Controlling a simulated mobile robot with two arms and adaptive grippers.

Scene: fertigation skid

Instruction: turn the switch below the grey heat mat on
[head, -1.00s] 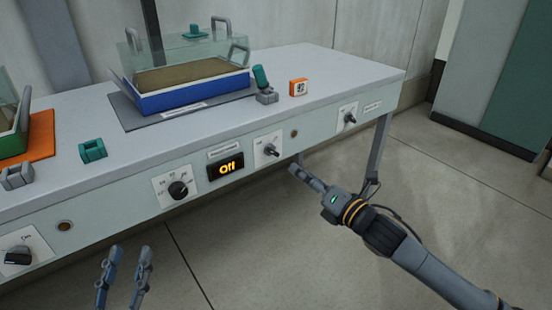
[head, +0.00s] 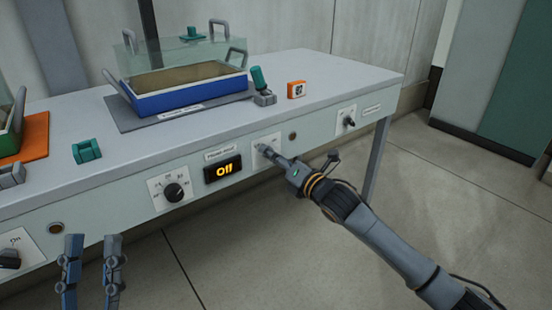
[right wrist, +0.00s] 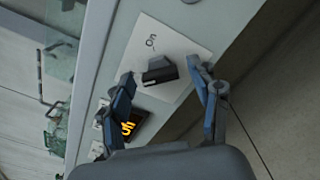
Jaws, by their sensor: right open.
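The grey heat mat (head: 130,119) lies on the bench under a blue tray (head: 190,95). On the bench front below it is a white switch plate (head: 273,139), mostly covered by my right gripper (head: 262,150) in the head view. In the right wrist view the dark switch knob (right wrist: 160,71) sits between the open fingers of my right gripper (right wrist: 163,77), with a gap visible at its sides. "On" is printed on its plate (right wrist: 180,45). A display (head: 223,169) left of the switch reads "Off". My left gripper (head: 94,246) is open and empty before the bench.
A dial (head: 174,192) is left of the display. Another switch (head: 347,121) is at the bench's right end. A teal-handled device (head: 261,84), an orange box (head: 296,90) and a teal block (head: 86,151) stand on the bench. The floor at right is clear.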

